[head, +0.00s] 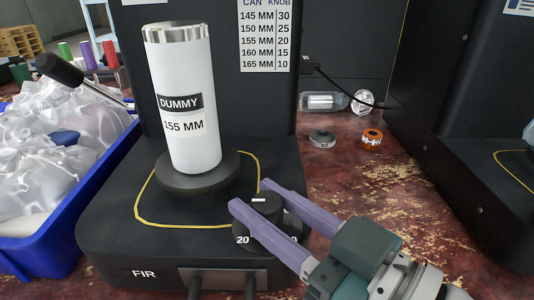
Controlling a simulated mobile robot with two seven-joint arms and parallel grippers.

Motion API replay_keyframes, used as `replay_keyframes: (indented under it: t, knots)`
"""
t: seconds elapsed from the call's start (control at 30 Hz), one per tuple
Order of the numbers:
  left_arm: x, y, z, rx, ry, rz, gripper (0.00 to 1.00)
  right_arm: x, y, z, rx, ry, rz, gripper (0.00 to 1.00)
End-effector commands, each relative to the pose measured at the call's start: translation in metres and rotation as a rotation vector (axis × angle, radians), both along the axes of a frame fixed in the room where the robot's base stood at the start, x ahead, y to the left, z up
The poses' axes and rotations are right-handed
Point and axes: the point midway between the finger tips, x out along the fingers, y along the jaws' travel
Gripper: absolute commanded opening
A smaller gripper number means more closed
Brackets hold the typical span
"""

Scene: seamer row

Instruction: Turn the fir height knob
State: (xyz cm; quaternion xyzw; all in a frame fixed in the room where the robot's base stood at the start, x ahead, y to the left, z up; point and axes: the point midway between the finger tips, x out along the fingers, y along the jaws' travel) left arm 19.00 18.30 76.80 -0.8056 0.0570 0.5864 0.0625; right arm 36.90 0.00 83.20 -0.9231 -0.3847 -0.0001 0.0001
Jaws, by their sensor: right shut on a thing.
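The height knob (265,206) is a dark dial with a white mark on top, at the front right of the black machine base labelled FIR (145,273). The number 20 shows at the dial's left; another number at its right is partly hidden by a finger. My right gripper (250,194) comes in from the lower right, its two purple fingers shut on the knob from either side. A white can (186,140) labelled DUMMY 155 MM stands on the round plate (197,176). The chart (265,40) lists 155 MM beside 20. My left gripper is not in view.
A blue crate (93,190) of clear plastic bags stands at the left, and a black lever sticks out above it. A clear bottle (325,102), a grey ring (321,139) and an orange ring (372,138) lie behind on the worn red table. Another black machine (470,130) stands at the right.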

Motion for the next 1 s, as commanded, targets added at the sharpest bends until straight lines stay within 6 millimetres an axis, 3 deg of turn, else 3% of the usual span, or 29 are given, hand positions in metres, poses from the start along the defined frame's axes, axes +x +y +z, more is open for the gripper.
replay_keyframes:
  t: [0.47, 1.0]
  knots:
    - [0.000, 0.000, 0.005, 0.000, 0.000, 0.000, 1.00, 0.001, -0.002, -0.001, -0.009, -0.001, 0.238, 0.00]
    - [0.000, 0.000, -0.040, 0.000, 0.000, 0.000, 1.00, 0.002, -0.001, -0.005, -0.005, -0.001, 0.645, 0.00]
